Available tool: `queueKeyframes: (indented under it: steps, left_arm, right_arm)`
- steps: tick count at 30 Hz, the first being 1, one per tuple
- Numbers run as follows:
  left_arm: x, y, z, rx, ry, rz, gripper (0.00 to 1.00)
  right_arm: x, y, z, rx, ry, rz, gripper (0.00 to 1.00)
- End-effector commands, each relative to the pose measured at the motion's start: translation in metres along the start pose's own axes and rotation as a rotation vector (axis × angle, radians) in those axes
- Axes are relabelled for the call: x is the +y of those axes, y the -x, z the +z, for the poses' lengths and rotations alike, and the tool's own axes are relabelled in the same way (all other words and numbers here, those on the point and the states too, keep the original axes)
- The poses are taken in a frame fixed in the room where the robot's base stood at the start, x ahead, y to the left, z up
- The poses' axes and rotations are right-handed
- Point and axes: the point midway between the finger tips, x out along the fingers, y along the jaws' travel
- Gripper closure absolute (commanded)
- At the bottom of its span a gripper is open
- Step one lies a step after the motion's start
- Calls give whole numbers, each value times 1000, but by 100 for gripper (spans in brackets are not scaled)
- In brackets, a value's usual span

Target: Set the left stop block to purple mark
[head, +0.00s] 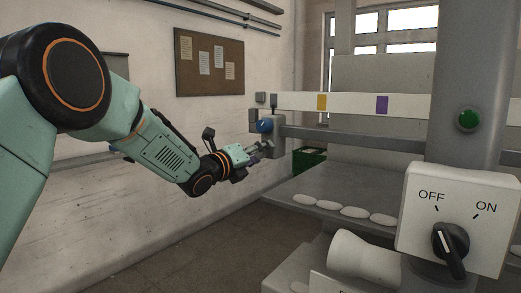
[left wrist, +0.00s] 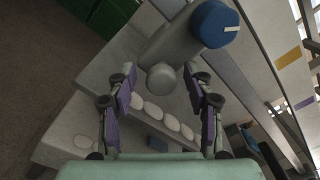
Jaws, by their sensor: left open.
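The left stop block (head: 279,135) is a grey body with a blue knob (head: 264,126), at the left end of the rail. The purple mark (head: 382,105) is on the white scale strip above the rail, well to the right of the block. My left gripper (head: 262,150) is just below the knob. In the left wrist view its purple-padded fingers (left wrist: 163,84) are spread, with a round grey end (left wrist: 161,76) of the block between or just beyond the tips. I cannot tell whether they touch. The blue knob (left wrist: 210,25) shows above. My right gripper is out of view.
A yellow mark (head: 322,102) lies on the strip between block and purple mark. Below the rail is a grey shelf (head: 310,187) with several white oval pieces. A white OFF/ON switch box (head: 420,225) and a column with a green button (head: 468,120) stand at right.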

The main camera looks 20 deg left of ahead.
Motion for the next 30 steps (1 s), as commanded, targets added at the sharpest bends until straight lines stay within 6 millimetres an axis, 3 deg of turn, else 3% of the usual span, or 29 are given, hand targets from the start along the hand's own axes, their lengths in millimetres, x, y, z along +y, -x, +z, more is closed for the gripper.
queueKeyframes:
  steps: [13,30]
  left_arm:
    - [0,-9,-1,1,2,0,49]
    - [0,-8,-1,0,2,0,97]
  right_arm:
    - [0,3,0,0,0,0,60]
    - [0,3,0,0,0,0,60]
